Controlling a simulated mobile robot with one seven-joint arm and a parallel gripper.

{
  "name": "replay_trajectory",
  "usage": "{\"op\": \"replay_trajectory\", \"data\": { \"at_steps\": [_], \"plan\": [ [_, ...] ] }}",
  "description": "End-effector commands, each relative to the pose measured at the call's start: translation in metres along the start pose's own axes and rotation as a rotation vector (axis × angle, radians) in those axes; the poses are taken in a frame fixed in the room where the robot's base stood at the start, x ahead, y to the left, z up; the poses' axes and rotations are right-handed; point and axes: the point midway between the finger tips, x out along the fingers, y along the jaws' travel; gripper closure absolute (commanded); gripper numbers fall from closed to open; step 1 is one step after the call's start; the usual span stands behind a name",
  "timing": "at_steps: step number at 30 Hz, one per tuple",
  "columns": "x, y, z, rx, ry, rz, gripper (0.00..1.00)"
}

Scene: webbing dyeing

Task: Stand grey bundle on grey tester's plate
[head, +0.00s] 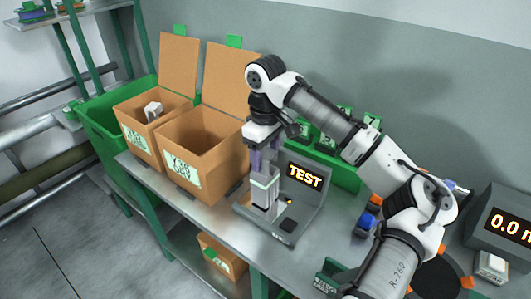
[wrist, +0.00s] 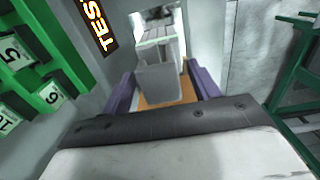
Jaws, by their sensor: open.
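The grey bundle (head: 263,194), with a pale band round it, stands upright on the grey tester (head: 312,203), whose screen reads TEST. It appears to rest on the tester's plate (head: 287,224); its foot is partly hard to make out. My gripper (head: 264,162) points down over the bundle's top, its purple fingers apart. In the wrist view the grey bundle (wrist: 158,82) shows between the two open fingers, with gaps at its sides.
Two open cardboard boxes (head: 203,145) stand left of the tester; the far one (head: 140,125) holds a pale item. A green numbered rack (head: 335,165) stands behind the tester. A grey display unit (head: 505,225) stands at right. Bare bench (head: 205,210) shows in front of the near box.

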Motion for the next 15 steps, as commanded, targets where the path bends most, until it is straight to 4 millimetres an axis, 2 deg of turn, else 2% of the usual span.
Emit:
{"op": "replay_trajectory", "data": {
  "at_steps": [4,7,15],
  "plan": [
    [-0.005,0.000,0.000,0.001,0.000,0.002,0.39],
    [-0.017,0.001,-0.001,0.001,0.001,0.003,0.39],
    [-0.077,0.001,0.000,0.001,-0.002,0.005,0.39]
  ]
}}
